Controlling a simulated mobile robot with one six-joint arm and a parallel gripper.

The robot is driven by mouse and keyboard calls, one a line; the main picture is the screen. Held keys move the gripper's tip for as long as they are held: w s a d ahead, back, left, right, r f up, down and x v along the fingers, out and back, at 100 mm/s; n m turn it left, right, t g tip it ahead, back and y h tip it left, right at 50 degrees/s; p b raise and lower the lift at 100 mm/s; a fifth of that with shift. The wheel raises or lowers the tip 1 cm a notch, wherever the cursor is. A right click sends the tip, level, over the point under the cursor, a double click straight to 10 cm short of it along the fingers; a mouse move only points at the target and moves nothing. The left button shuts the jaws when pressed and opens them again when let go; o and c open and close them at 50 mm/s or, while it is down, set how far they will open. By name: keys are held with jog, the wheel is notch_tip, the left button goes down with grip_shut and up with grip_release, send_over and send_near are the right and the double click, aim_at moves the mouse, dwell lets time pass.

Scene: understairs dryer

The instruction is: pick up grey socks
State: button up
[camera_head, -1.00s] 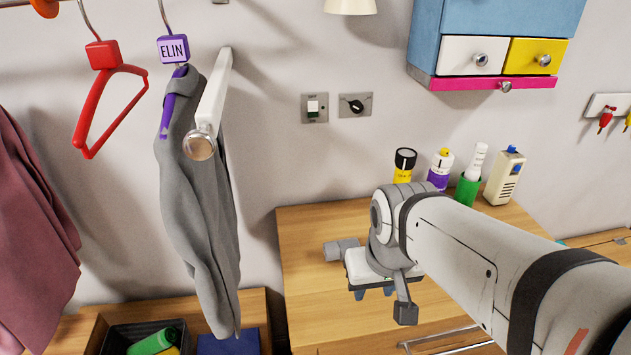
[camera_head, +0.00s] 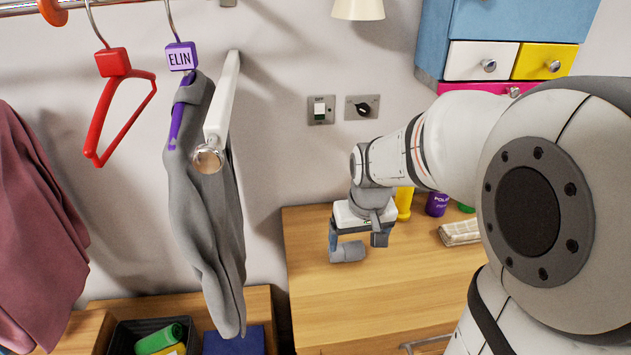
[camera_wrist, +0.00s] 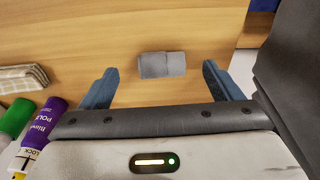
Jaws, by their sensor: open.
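The grey socks (camera_head: 348,251) are a small rolled bundle lying on the wooden cabinet top (camera_head: 390,285), near its left side. In the wrist view the socks (camera_wrist: 162,65) lie between the two blue fingers, a little beyond the line of their tips. My gripper (camera_head: 357,240) is above the cabinet top, close to the socks, and in the head view it partly overlaps them. In the wrist view my gripper (camera_wrist: 162,80) is open, with clear space on both sides of the socks.
A folded checked cloth (camera_head: 460,232), a yellow bottle (camera_head: 404,204) and a purple bottle (camera_head: 437,204) stand or lie right of the gripper. The cabinet top's front is clear.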

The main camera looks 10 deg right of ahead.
aim_at(347, 246)
jog(key=shift+o, duration=1.4)
jog(key=w+f, duration=0.1)
jog(key=w, duration=0.1)
jog(key=w+f, duration=0.2)
jog(key=w, duration=0.1)
jog(key=shift+w+f+p, duration=0.15)
jog(key=shift+w+p, duration=0.2)
jog(key=shift+p, duration=0.05)
jog(key=shift+w+a+f+p, duration=0.1)
jog(key=shift+w+f+p, duration=0.1)
jog(key=shift+f, duration=1.1)
jog(key=shift+w+f+p, duration=0.1)
jog(key=shift+w+f, duration=0.1)
jog(key=shift+f, duration=1.15)
jog(key=shift+w+a+f+p, duration=0.1)
jog(key=shift+w+f, duration=0.1)
jog(key=shift+f, duration=1.1)
jog(key=shift+d, duration=0.1)
jog(key=shift+c, duration=0.4)
jog(key=c, duration=0.9)
notch_tip(347, 246, up, 10)
jog(key=shift+r, duration=0.1)
jog(key=shift+s, duration=0.1)
